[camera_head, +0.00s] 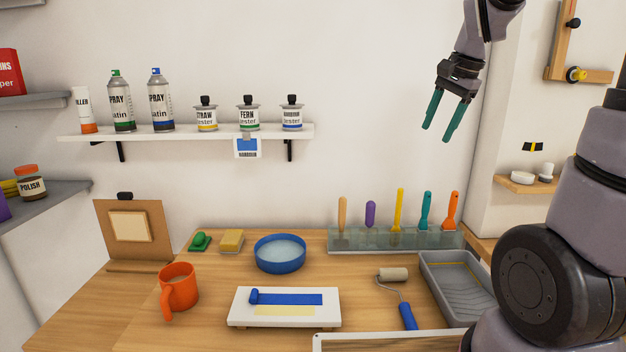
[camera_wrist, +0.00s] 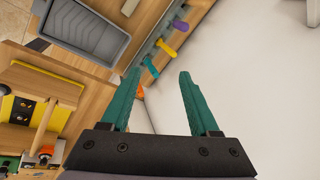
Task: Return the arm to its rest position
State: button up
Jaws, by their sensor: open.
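My gripper (camera_head: 446,118) has teal fingers. It hangs in the air at the upper right of the head view, well above the tool rack and in front of the white wall. In the wrist view my gripper (camera_wrist: 160,92) shows its two fingers spread apart with nothing between them. The grey arm links come in from the right of the head view.
The workbench (camera_head: 215,330) holds an orange mug (camera_head: 178,288), a blue bowl (camera_head: 280,254), a white board (camera_head: 284,318), a paint roller (camera_head: 407,312), a grey tray (camera_head: 455,285) and a tool rack (camera_head: 385,240). A wall shelf (camera_head: 190,133) carries cans and jars. Air around the gripper is clear.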

jog(key=s+a+r+n+t, duration=0.1)
jog(key=s+a+r+n, duration=0.1)
jog(key=s, duration=0.6)
jog(key=s+a+r+n+t, duration=0.2)
jog(key=s+n, duration=0.3)
jog(key=s, duration=0.3)
jog(key=shift+s+t, duration=0.2)
jog(key=shift+t, duration=0.1)
